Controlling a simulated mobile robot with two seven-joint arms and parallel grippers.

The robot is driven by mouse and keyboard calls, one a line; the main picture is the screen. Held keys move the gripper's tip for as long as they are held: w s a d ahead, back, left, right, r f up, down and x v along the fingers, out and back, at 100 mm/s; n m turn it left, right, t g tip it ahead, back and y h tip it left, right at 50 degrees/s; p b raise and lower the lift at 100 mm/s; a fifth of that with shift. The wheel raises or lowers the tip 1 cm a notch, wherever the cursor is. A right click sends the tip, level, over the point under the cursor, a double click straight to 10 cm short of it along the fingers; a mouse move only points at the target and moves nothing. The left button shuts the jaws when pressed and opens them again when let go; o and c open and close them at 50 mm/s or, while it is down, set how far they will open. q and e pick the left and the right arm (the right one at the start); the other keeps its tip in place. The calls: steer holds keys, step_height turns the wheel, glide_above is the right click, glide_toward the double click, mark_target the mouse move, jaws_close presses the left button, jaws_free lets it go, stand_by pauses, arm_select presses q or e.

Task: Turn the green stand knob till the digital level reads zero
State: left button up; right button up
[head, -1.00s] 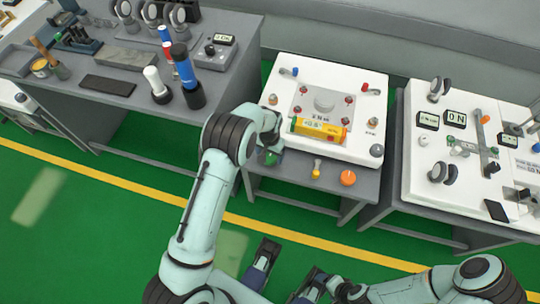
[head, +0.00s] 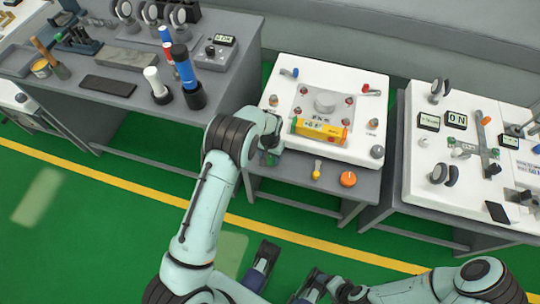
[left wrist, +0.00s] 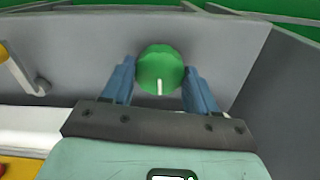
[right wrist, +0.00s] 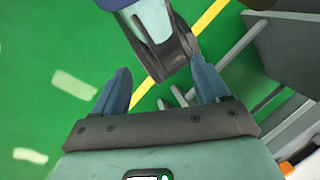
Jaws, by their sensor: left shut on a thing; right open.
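The green knob (left wrist: 160,68) with a white mark sits between the two fingers of my left gripper (left wrist: 159,72) in the left wrist view, and the gripper is shut on it. In the head view the green knob (head: 268,160) is mostly hidden by my left gripper (head: 270,148) at the front left of the stand. The yellow digital level (head: 320,131) lies on the white stand (head: 350,90); its reading is too small to make out. My right gripper (right wrist: 160,72) is open and empty over the green floor.
A yellow knob (head: 316,170) and an orange knob (head: 348,179) sit along the same bench's front edge. A grey bench (head: 225,85) with blue and white cylinders stands at left. Another white-topped bench (head: 415,180) with gauges stands at right.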

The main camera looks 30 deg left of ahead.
mark_target(270, 158)
arm_select(q)
steer(key=n, duration=0.5)
steer(key=n+p, duration=0.1)
steer(key=n, duration=0.5)
arm_select(e)
steer(key=shift+s+a+r+g, duration=0.15)
steer(key=shift+s+a+r, duration=0.05)
steer(key=shift+s+r, duration=0.2)
steer(key=shift+s+a+r+g, duration=0.15)
steer(key=shift+s+r, duration=0.15)
steer(key=shift+s, duration=0.15)
arm_select(q)
steer(key=o, duration=1.1)
steer(key=shift+c, duration=0.2)
steer(key=shift+r, duration=0.1)
step_height(270, 158, up, 13)
steer(key=p, duration=0.2)
steer(key=shift+p, duration=0.3)
arm_select(e)
steer(key=shift+s+a+r, duration=0.1)
steer(key=shift+s+r, duration=0.2)
steer(key=shift+r, duration=0.25)
steer(key=shift+s+r, duration=0.3)
steer(key=shift+r, duration=0.25)
